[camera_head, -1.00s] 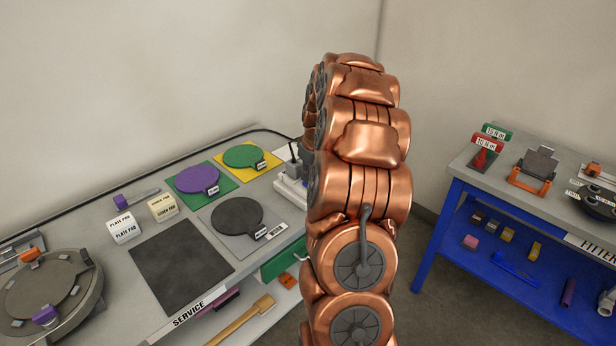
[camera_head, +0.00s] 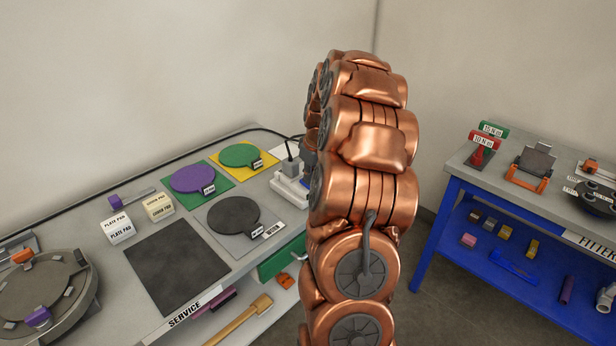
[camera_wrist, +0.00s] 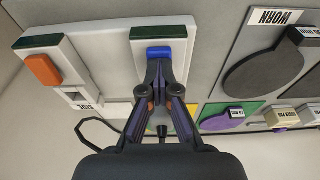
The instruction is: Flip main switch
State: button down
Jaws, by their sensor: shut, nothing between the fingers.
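A white switch unit (camera_head: 287,189) stands on the bench at the left edge of my arm in the head view, partly hidden by the arm. In the wrist view, the white unit (camera_wrist: 103,58) carries an orange rocker (camera_wrist: 43,70) at left and a blue rocker (camera_wrist: 160,53) at right, each below a dark green block. Which of them is the main switch I cannot tell. My gripper (camera_wrist: 160,63) is shut and empty, its fingertips right at the blue rocker. Whether they touch it is unclear. The fingers are hidden in the head view.
Round pads in purple (camera_head: 200,178), green (camera_head: 241,156) and dark grey (camera_head: 234,215) lie beside the unit. A black cable (camera_wrist: 97,128) runs near it. A blue-framed bench (camera_head: 440,215) stands at right, with floor between the benches.

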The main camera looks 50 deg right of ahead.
jog(key=shift+r, duration=0.1)
jog(key=shift+r, duration=0.25)
jog(key=s+b+v, duration=0.2)
jog(key=b+v, duration=0.1)
jog(key=v, duration=1)
jog(key=shift+f, duration=0.2)
